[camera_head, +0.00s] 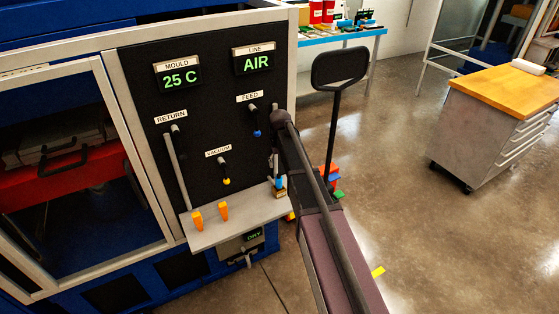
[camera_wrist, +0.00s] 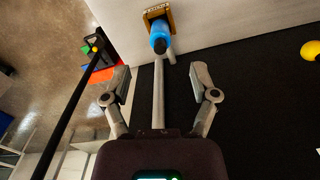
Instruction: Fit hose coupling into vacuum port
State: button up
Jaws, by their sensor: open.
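The vacuum port (camera_head: 224,170) is a short dark stub with a yellow tip under the VACUUM label on the black panel (camera_head: 205,110). A yellow end also shows at the right of the wrist view (camera_wrist: 311,50). A blue piece (camera_head: 279,183), perhaps the hose coupling, sits in a tan holder at the right end of the grey shelf; it also shows in the wrist view (camera_wrist: 160,36), beyond my fingertips. My gripper (camera_wrist: 161,75) is open. A grey tube (camera_wrist: 158,95) runs between its fingers, apparently untouched. In the head view my arm partly hides the gripper.
Two orange pieces (camera_head: 210,215) stand on the grey shelf (camera_head: 235,224). The return port (camera_head: 175,128) and blue-tipped feed port (camera_head: 256,133) are on the same panel. Open floor lies toward the wooden-topped cabinet (camera_head: 490,130).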

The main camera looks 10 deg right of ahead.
jog(key=s, duration=2.7)
jog(key=shift+s+m, duration=0.2)
jog(key=shift+m, duration=0.1)
jog(key=shift+d+r, duration=0.1)
jog(key=shift+c, duration=1.3)
